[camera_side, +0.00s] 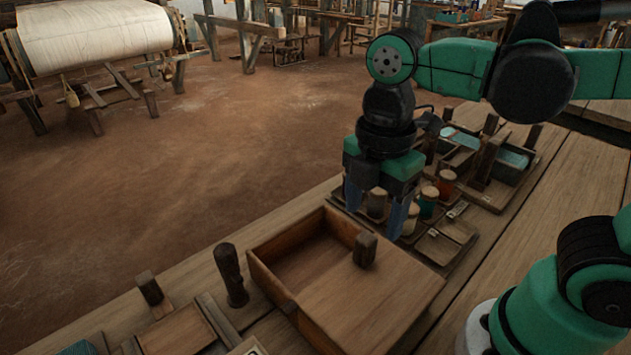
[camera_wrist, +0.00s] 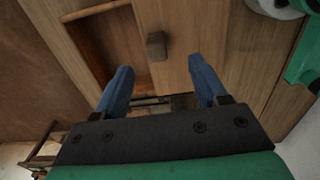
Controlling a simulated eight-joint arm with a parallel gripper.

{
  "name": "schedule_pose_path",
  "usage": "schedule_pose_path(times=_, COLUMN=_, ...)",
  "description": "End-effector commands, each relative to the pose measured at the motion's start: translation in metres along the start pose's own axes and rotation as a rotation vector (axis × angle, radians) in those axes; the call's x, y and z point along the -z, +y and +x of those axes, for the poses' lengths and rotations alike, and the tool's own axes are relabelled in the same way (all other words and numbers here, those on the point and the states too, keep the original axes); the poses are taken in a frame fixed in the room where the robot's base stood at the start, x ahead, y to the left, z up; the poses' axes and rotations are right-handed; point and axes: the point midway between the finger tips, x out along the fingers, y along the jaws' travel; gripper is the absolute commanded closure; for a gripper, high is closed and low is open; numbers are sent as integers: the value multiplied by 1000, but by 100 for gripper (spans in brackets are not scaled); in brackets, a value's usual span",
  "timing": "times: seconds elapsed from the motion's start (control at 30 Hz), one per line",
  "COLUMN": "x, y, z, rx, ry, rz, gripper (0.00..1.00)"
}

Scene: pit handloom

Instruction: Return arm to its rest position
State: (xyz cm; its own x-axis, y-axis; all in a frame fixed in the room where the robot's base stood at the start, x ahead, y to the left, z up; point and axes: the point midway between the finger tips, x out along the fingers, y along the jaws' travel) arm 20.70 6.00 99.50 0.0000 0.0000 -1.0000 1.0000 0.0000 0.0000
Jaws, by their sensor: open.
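My gripper (camera_side: 376,208) is open, with its two blue fingers apart and pointing down. In the side view it hangs over the bench at the far end of a wooden box, near a tray of spools. In the wrist view my gripper (camera_wrist: 163,85) has nothing between its fingers. The box (camera_side: 287,297) is partly open: its lid (camera_side: 362,297) covers the right part and the left part shows an empty inside. A dark wooden knob (camera_side: 365,249) stands on the lid; it also shows beyond the fingertips in the wrist view (camera_wrist: 156,46).
A spool tray (camera_side: 455,262) lies just behind and below the fingers. A dark upright peg (camera_side: 230,274) and small wooden trays (camera_side: 178,332) stand left of the box. The bench top (camera_side: 545,205) is bare at right. A loom with a cloth roll (camera_side: 95,35) stands far back.

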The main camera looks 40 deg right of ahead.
Motion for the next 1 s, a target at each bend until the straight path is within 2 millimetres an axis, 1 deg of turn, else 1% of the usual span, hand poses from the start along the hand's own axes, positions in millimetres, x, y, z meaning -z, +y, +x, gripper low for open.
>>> schedule_pose_path(times=0.17, x=0, y=0, z=0, rx=0, ry=0, rz=1, gripper=34)
schedule_pose_path(times=0.27, x=-2, y=2, z=2, rx=-19, ry=6, rz=51, gripper=34)
schedule_pose_path(times=0.37, x=-8, y=8, z=5, rx=-87, ry=32, rz=234, gripper=34)
schedule_pose_path(times=0.47, x=-18, y=18, z=10, rx=-189, ry=90, rz=520, gripper=34)
schedule_pose_path(times=0.5, x=-23, y=22, z=11, rx=-231, ry=121, rz=642, gripper=34)
schedule_pose_path(times=0.6, x=-35, y=32, z=13, rx=-326, ry=213, rz=933, gripper=34)
schedule_pose_path(times=0.7, x=-45, y=40, z=13, rx=-402, ry=314, rz=1185, gripper=34)
schedule_pose_path(times=0.83, x=-56, y=47, z=12, rx=-465, ry=429, rz=1416, gripper=34)
schedule_pose_path(times=0.9, x=-59, y=49, z=12, rx=-481, ry=467, rz=1482, gripper=34)
schedule_pose_path(times=1.0, x=-60, y=50, z=11, rx=-488, ry=489, rz=1519, gripper=34)
